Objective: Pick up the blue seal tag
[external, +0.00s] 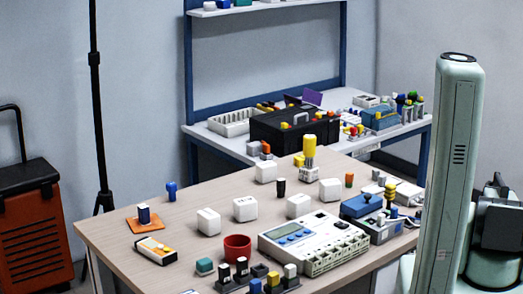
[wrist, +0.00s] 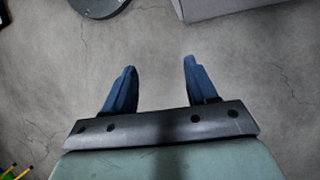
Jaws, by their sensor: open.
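A small blue upright piece (external: 171,190) stands near the left far edge of the wooden table in the external view. A dark blue piece with a light band (external: 143,214) stands on an orange square mat (external: 136,225) in front of it. I cannot tell for sure which of the two is the blue seal tag. My gripper (wrist: 159,66) shows in the wrist view with its two blue fingers apart and nothing between them. It hangs over bare grey floor. Neither blue piece shows in the wrist view, and the gripper fingers do not show in the external view.
White blocks (external: 245,208), a red cup (external: 237,248), a white device with a display (external: 313,241) and a dark rack (external: 257,287) crowd the table (external: 190,243). A blue-framed bench (external: 400,131) stands behind. A grey box edge (wrist: 225,8) shows in the wrist view.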

